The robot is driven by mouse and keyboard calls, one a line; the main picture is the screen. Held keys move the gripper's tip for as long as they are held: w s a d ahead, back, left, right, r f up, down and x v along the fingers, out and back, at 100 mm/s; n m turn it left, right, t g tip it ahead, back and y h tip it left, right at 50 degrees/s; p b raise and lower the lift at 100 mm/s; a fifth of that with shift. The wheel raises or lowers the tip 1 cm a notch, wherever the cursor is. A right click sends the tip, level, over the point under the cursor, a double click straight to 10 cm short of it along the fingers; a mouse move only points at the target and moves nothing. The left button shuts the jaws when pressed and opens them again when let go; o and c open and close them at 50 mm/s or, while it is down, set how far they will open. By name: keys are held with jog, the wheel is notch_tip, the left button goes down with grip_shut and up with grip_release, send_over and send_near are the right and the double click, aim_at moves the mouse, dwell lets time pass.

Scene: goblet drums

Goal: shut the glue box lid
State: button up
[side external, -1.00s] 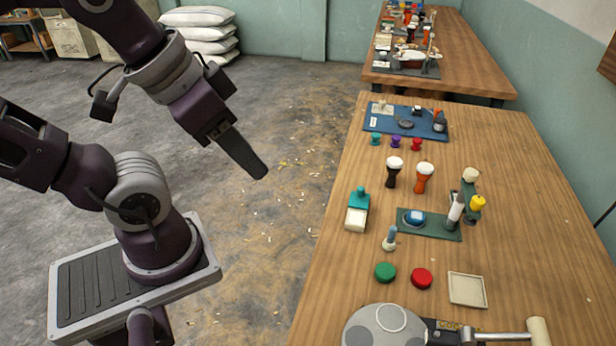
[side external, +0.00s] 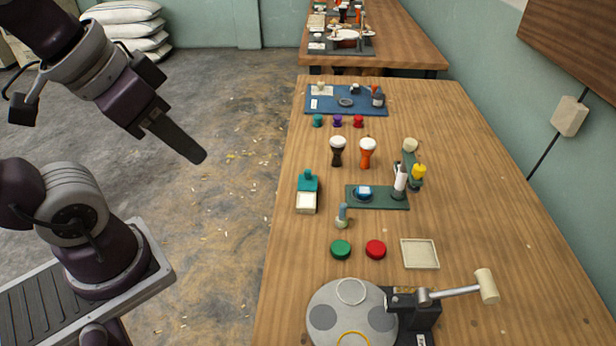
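What looks like the glue box (side external: 306,202) is a small box near the left edge of the wooden table, with a cream front part. Its teal part (side external: 307,181) with a knob stands at the back and looks like a raised lid; the exact hinge angle is too small to tell. My gripper (side external: 197,154) is high over the floor, left of the table and well apart from the box. Its dark fingers show edge-on as one shape, so I cannot tell whether they are open. Nothing visible hangs from them.
Right of the box is a green mat (side external: 380,202) with a blue round item and a bottle. Two goblet drums (side external: 367,152) stand behind. The table's right side is clear.

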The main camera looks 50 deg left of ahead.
jog(key=shift+n+g, duration=0.3)
jog(key=shift+n, duration=0.2)
jog(key=w, duration=0.3)
jog(key=w+a, duration=0.1)
jog(key=w, duration=0.2)
jog(key=w+r, duration=0.1)
jog(key=w, duration=0.2)
jog(key=shift+w+a, duration=0.25)
jog(key=shift+a, duration=0.05)
grip_shut()
jog(key=n+g+y, duration=0.1)
jog(key=n, duration=0.2)
send_over(308, 179)
jog(key=w+a, duration=0.1)
jog(key=w, duration=0.2)
notch_tip(308, 179, down, 22)
jog(key=x, duration=0.9)
jog(key=shift+s+a+f, duration=0.15)
jog(key=shift+a+f, duration=0.1)
jog(key=shift+f, duration=0.1)
jog(key=s, duration=0.1)
jog(key=s+d, duration=0.1)
jog(key=s, duration=0.1)
jog(key=shift+f, duration=0.25)
jog(key=shift+s+d, duration=0.1)
jog(key=shift+s, duration=0.2)
